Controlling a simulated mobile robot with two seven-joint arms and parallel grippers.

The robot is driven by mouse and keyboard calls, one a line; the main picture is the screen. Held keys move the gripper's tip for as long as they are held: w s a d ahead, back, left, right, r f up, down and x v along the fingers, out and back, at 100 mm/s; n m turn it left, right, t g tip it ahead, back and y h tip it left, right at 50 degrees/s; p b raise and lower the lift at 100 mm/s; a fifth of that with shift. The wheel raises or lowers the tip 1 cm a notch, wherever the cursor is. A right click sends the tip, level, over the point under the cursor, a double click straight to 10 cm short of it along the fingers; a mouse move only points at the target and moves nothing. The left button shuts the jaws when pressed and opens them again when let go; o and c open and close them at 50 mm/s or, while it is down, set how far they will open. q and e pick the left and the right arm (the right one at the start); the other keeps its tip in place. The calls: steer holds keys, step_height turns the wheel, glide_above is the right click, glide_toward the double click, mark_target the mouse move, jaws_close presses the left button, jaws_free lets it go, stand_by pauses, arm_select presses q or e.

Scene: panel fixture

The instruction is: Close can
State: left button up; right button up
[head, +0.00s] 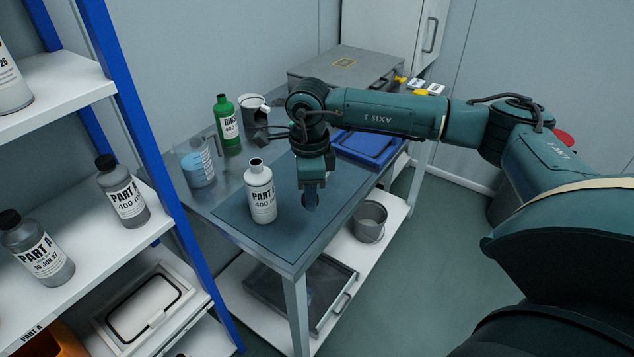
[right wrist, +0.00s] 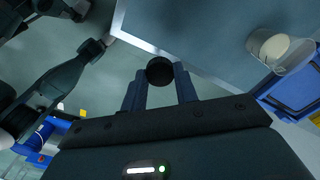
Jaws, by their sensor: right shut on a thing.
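A white bottle-shaped can (head: 262,194) labelled PART A stands upright on the dark blue mat (head: 236,213), its mouth uncovered. My right gripper (head: 310,204) points down just right of it in the head view, apart from it and over the mat's right side. In the right wrist view my right gripper (right wrist: 160,80) is shut on a round black cap (right wrist: 160,68) between its fingertips. The cap cannot be made out in the head view. My left gripper is not in view.
A beaker with blue liquid (head: 198,168), a green bottle (head: 228,122) and a grey-white cup (head: 251,105) stand behind the can. A blue tray (head: 367,146) lies at the table's right. A shelf (head: 165,224) with bottles stands left. A bucket (head: 369,221) sits below.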

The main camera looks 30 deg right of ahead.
steer(key=s+a+r+n, duration=0.1)
steer(key=s+a+n, duration=0.3)
steer(key=n, duration=0.7)
steer(key=s+a+r+n, duration=0.1)
steer(key=s+a+n, duration=0.2)
steer(key=n, duration=0.9)
steer(key=shift+s+a+n, duration=0.3)
steer(key=shift+s+a, duration=0.05)
steer(key=shift+r, duration=0.1)
